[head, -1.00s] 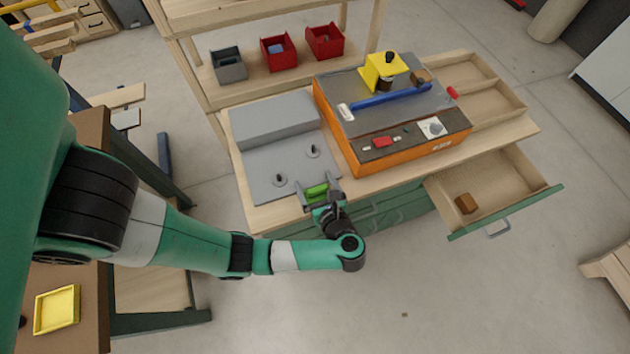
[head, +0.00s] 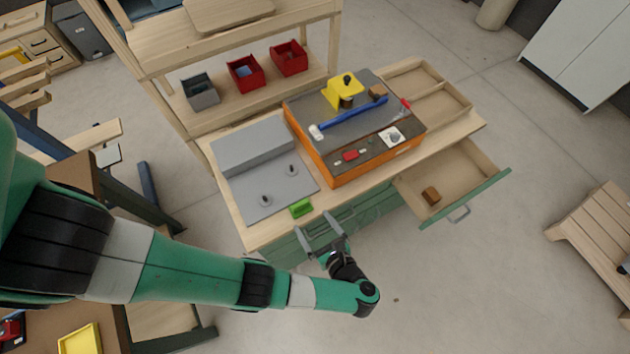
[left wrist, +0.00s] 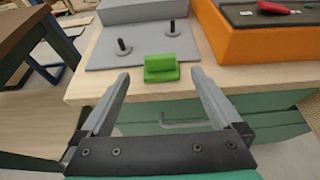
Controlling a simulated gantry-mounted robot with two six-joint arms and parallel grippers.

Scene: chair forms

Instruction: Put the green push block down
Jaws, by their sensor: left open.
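The green push block (head: 301,208) rests at the front edge of the wooden bench top, by the near edge of a grey plate (head: 265,190). It also shows in the left wrist view (left wrist: 161,68), beyond and between my fingertips. My left gripper (head: 318,232) is open and empty, just off the front of the bench, and does not touch the block. Its two fingers (left wrist: 161,90) show spread apart in the left wrist view. My right gripper is not in view.
Two upright pegs (head: 278,184) stand on the grey plate. An orange machine (head: 355,160) with a blue-handled tool (head: 350,118) on top is to the right. An open drawer (head: 470,180) holding a brown block (head: 431,195) juts out at the right. Bare floor lies in front.

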